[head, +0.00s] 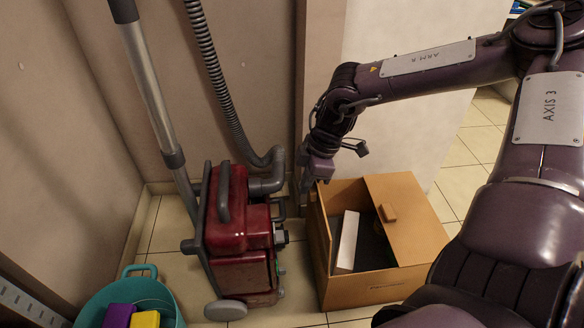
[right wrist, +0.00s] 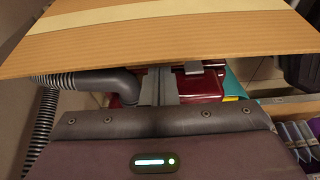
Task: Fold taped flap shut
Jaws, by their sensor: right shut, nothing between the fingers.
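An open cardboard box (head: 360,290) stands on the floor right of a red vacuum cleaner. A broad flap (head: 412,235) covers its right part, with a small tan block (head: 388,212) at its inner edge. Its left part is open. In the right wrist view, a cardboard panel with a pale tape strip (right wrist: 150,20) spans the top, close to the camera. I cannot tell which flap this is in the head view. My right gripper (head: 302,200) is shut and empty at the box's back left corner; its fingers (right wrist: 160,86) show below the panel. Contact is unclear. My left gripper is not in view.
The red vacuum cleaner (head: 238,235) with its hose (head: 215,70) and metal tube (head: 148,80) stands close left of the gripper. A long pale object (head: 347,242) is inside the box. A teal bucket (head: 165,300) is at lower left. Walls are close behind.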

